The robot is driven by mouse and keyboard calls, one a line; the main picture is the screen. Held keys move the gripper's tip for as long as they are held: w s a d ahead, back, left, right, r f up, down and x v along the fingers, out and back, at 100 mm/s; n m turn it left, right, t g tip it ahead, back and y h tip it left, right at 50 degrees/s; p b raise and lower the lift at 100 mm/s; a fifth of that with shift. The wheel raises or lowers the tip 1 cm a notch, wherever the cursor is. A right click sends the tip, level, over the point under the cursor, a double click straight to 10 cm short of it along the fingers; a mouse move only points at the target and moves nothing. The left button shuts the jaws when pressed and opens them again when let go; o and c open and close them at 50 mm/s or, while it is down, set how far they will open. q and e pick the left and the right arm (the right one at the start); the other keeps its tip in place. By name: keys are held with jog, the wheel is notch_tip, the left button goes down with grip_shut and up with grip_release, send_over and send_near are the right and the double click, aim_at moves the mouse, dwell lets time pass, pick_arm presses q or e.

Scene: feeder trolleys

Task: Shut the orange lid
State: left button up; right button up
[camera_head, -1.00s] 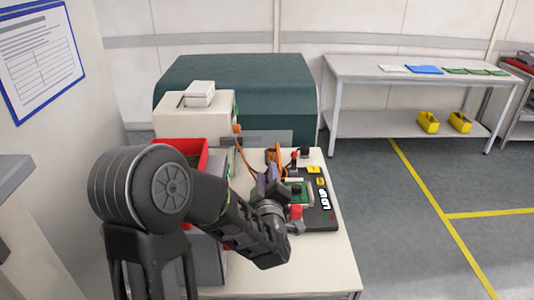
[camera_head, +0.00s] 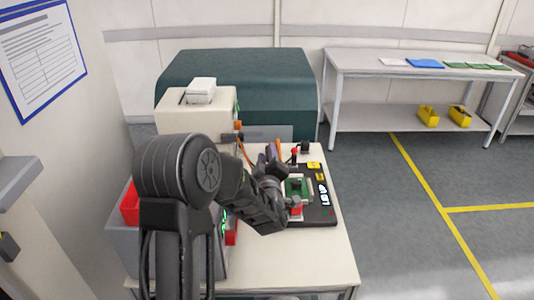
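A black test fixture (camera_head: 319,215) lies on the white table, with a green circuit board (camera_head: 297,187) in it. Thin orange parts, which look like the orange lid (camera_head: 279,150), show at the fixture's back left; most of this is hidden behind my arm, so I cannot tell its exact angle. My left gripper (camera_head: 271,155) is at the fixture's left side, close to the orange parts. Its fingers are small and partly hidden, so I cannot tell whether they are open or touch the lid. My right gripper is not in view.
A grey bin with red parts (camera_head: 119,240) is at the left. The table's front right is bare. A side bench (camera_head: 350,68) stands far right.

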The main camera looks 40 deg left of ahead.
pick_arm(q)
jog(key=shift+c, duration=0.2)
jog(key=shift+f, duration=0.1)
grip_shut()
